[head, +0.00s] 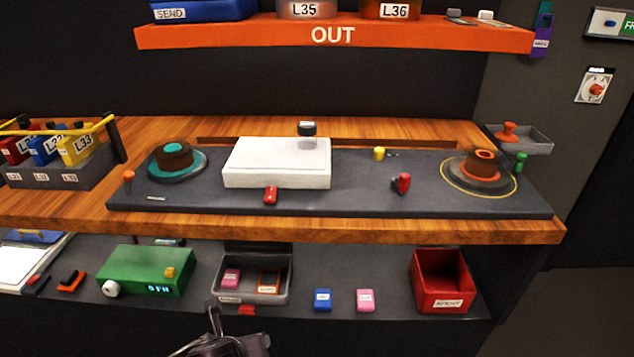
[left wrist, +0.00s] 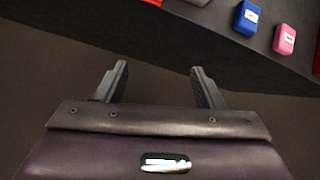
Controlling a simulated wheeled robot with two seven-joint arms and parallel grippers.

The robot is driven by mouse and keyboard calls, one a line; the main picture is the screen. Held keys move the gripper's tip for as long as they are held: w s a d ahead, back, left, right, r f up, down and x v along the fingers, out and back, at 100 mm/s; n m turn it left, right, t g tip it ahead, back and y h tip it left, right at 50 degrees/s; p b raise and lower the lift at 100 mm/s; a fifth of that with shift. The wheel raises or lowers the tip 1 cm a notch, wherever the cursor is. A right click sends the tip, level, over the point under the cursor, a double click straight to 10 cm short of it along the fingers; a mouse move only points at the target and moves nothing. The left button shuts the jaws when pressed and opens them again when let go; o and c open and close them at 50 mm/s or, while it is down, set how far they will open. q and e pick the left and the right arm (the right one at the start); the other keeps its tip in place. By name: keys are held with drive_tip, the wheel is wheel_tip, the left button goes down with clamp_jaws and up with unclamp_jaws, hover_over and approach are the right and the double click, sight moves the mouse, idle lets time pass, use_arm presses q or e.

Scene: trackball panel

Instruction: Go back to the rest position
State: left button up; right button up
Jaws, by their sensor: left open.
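My left gripper (left wrist: 158,82) is open and empty in the left wrist view, with its two dark fingers apart over the dark floor. In the head view the left gripper (head: 228,312) shows at the bottom edge, just in front of the lower shelf and below the grey bin (head: 285,297). The fingers touch nothing that I can see. My right gripper is in neither view.
The lower shelf holds a green box (head: 140,270), a blue block (head: 322,300), a pink block (head: 365,300) and a red bin (head: 425,295). Above it juts the wooden desk edge (head: 400,228) with the trackball panel (head: 360,200). Open floor (head: 560,320) lies at right.

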use_arm(q)
drive_tip(key=s+a+f+n+g, duration=0.1)
drive_tip(key=s+a+f+n, duration=0.15)
drive_tip(key=f+n, duration=0.55)
drive_tip(key=s+a+f+n+g, duration=0.15)
drive_tip(key=s+f+n, duration=0.25)
drive_tip(key=f+n, duration=0.45)
drive_tip(key=s+a+f+n+g, duration=0.15)
drive_tip(key=s+f+n, duration=0.25)
drive_tip(key=f+n, duration=0.45)
drive_tip(key=s+f+n+g, duration=0.1)
drive_tip(key=s+f+n, duration=0.5)
drive_tip(key=s+f, duration=0.15)
drive_tip(key=s+a+g+p, duration=0.1)
drive_tip(key=s+a+p, duration=0.2)
drive_tip(key=s+p, duration=1)
drive_tip(key=s, duration=0.3)
drive_tip(key=shift+s+r, duration=0.25)
drive_tip(key=shift+r, duration=0.1)
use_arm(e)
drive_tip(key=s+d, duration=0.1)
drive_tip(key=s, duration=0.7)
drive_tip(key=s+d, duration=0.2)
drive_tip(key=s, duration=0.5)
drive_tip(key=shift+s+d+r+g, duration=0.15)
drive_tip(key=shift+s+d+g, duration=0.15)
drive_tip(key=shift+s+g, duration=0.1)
